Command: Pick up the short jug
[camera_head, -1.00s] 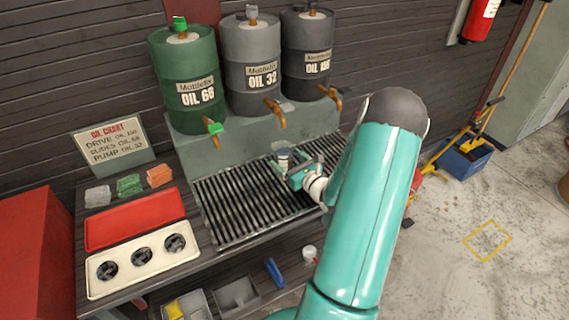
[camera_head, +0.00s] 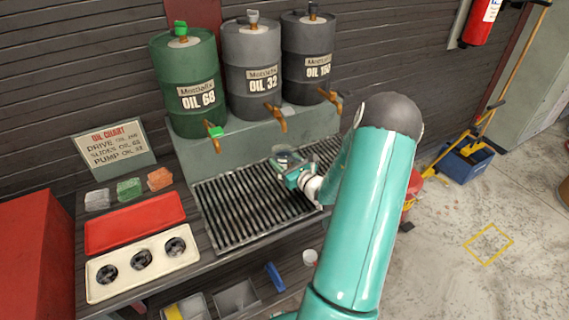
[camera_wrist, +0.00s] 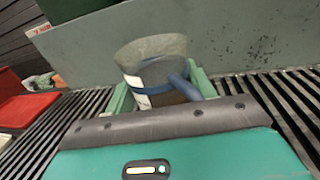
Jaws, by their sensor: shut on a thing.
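The short jug (camera_wrist: 150,75) is a grey cup-like vessel with a blue band, a blue handle and a white label. In the wrist view it stands between the green fingers of my gripper (camera_wrist: 165,90), which is shut on it. In the head view my gripper (camera_head: 292,172) is over the right part of the slatted drip grate (camera_head: 240,209), and the jug (camera_head: 284,158) shows small just beyond it. The jug's lower part is hidden by my gripper, so I cannot tell whether its base touches the grate.
Behind the grate stand a green drum (camera_head: 187,85) and two grey drums (camera_head: 250,70), with taps (camera_head: 277,116) overhanging it. A red tray (camera_head: 134,222) and a cream tray (camera_head: 143,263) lie to the left. An oil chart sign (camera_head: 113,147) stands at the back left.

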